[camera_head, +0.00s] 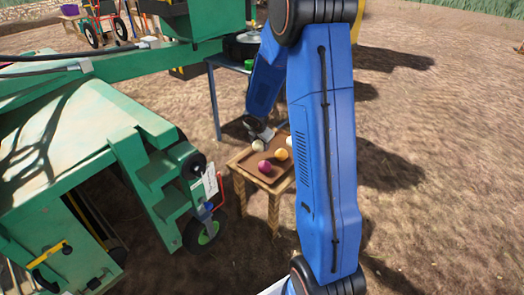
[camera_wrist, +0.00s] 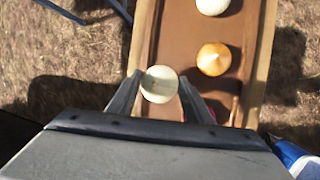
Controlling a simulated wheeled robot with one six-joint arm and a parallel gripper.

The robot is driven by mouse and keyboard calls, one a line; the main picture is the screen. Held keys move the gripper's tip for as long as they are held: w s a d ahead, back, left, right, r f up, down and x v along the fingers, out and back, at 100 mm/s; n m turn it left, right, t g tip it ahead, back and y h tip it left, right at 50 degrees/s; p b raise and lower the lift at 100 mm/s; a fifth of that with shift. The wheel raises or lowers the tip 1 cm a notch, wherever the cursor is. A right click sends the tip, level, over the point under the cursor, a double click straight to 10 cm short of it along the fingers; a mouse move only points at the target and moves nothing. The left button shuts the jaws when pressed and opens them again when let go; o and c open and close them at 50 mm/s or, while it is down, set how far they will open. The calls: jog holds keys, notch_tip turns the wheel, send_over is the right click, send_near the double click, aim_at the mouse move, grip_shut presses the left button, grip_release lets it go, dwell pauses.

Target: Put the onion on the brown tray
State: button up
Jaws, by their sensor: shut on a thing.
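A pale white onion (camera_wrist: 159,84) sits between the two fingers of my gripper (camera_wrist: 156,78), which are shut on it. In the head view the held onion (camera_head: 258,146) is at the end of my gripper (camera_head: 261,133), at the far left side of the brown tray (camera_wrist: 185,28). In the wrist view it overlaps the tray's left part; I cannot tell whether it touches the tray. A yellow-orange onion (camera_wrist: 213,58), another white onion (camera_wrist: 213,5) and a red onion (camera_head: 265,168) lie on the tray. The red one is mostly hidden behind a finger in the wrist view.
The tray is on a small wooden stand (camera_head: 273,207). A green machine (camera_head: 75,150) with a wheel (camera_head: 203,236) stands close on the left. A blue-legged table (camera_head: 214,103) is behind. Bare dirt lies open to the right.

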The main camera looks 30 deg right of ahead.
aim_at(260, 150)
jog(key=shift+f, duration=2.3)
jog(key=shift+f, duration=0.1)
jog(key=o, duration=1.1)
